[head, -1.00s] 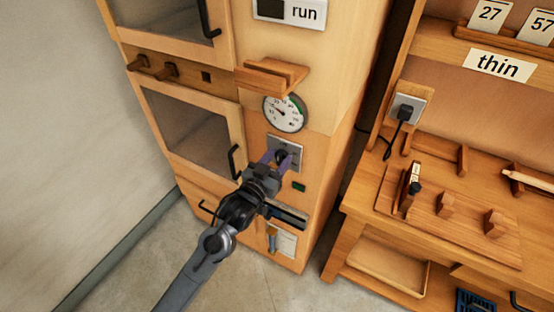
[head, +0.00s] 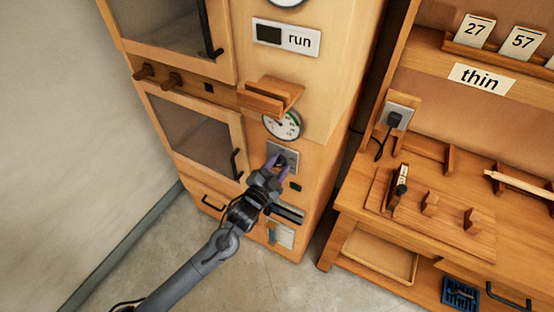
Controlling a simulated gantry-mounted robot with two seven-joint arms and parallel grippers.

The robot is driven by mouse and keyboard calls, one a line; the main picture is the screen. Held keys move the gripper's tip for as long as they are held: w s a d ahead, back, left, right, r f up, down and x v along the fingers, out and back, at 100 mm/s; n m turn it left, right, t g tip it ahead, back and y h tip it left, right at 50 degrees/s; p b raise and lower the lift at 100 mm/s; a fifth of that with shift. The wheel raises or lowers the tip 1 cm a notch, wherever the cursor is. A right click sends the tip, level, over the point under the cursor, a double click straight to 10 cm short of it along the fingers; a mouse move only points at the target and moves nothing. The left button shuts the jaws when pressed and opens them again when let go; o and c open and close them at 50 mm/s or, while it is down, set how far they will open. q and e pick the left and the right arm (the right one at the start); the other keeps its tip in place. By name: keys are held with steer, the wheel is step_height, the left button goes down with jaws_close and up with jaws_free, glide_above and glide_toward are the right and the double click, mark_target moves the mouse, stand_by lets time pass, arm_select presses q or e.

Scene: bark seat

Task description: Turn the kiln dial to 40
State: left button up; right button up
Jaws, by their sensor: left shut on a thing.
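The kiln (head: 318,95) is a tall wooden cabinet with glass-fronted doors on its left side. A round white gauge (head: 284,125) with a green arc sits on its front, partly under a small wooden ledge. Below the gauge is a grey plate (head: 291,153) with the dark dial (head: 281,162) on it. My left gripper (head: 278,163) reaches up from below, its purplish fingers shut around the dial. The fingers hide most of the dial, so its setting cannot be read. My right gripper is not in view.
The wooden ledge (head: 270,96) juts out above the gauge. A green button (head: 295,187) is just right of my gripper. A black door handle (head: 236,165) stands close on the left. A workbench (head: 345,199) with a plugged-in socket (head: 396,119) is to the right.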

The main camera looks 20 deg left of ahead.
arm_select(q)
steer(key=shift+f+m+p, duration=0.1)
steer(key=shift+m+p, duration=0.85)
steer(key=shift+m, duration=0.65)
steer(key=shift+d, duration=0.1)
steer(key=o, duration=1.1)
steer(key=shift+c, duration=0.2)
steer(key=shift+s, duration=0.15)
steer(key=s+a+p, duration=0.1)
steer(key=s, duration=0.9)
steer(key=shift+s+a, duration=0.25)
steer(key=shift+a, duration=0.05)
steer(key=shift+f, duration=0.1)
